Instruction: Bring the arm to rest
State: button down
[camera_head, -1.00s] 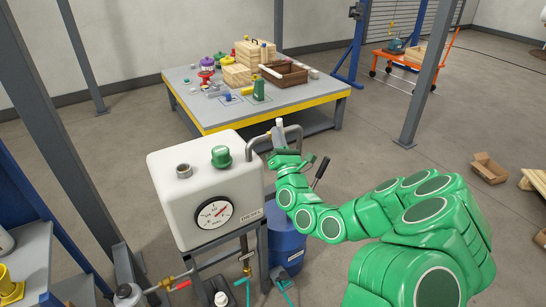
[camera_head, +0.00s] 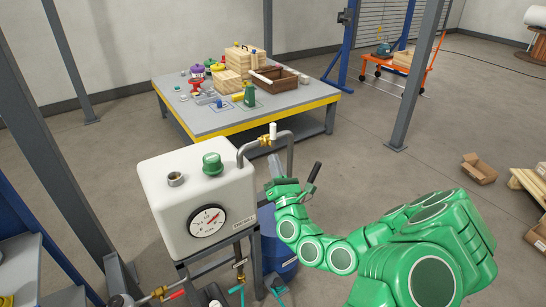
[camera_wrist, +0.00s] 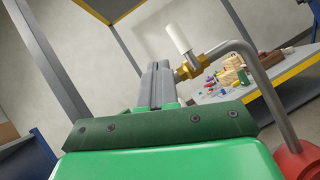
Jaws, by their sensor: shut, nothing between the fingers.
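My green arm (camera_head: 340,255) reaches in from the lower right in the head view. My gripper (camera_head: 275,168) is shut and empty, its fingers pointing up beside the bent grey pipe (camera_head: 291,150) right of the white diesel tank (camera_head: 196,195). In the wrist view the shut fingers (camera_wrist: 157,85) stand near a brass valve (camera_wrist: 188,70) with a white handle (camera_wrist: 178,38). I cannot tell whether the fingers touch the pipe.
A blue drum (camera_head: 279,245) stands under and behind my gripper. A worktable (camera_head: 215,122) with boxes and bottles is at the back. A grey post (camera_head: 415,85) rises at the right. The floor between post and tank is mostly clear.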

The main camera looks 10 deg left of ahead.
jog(key=shift+s+d+f, duration=0.1)
jog(key=shift+s+d, duration=0.05)
jog(key=shift+s, duration=0.1)
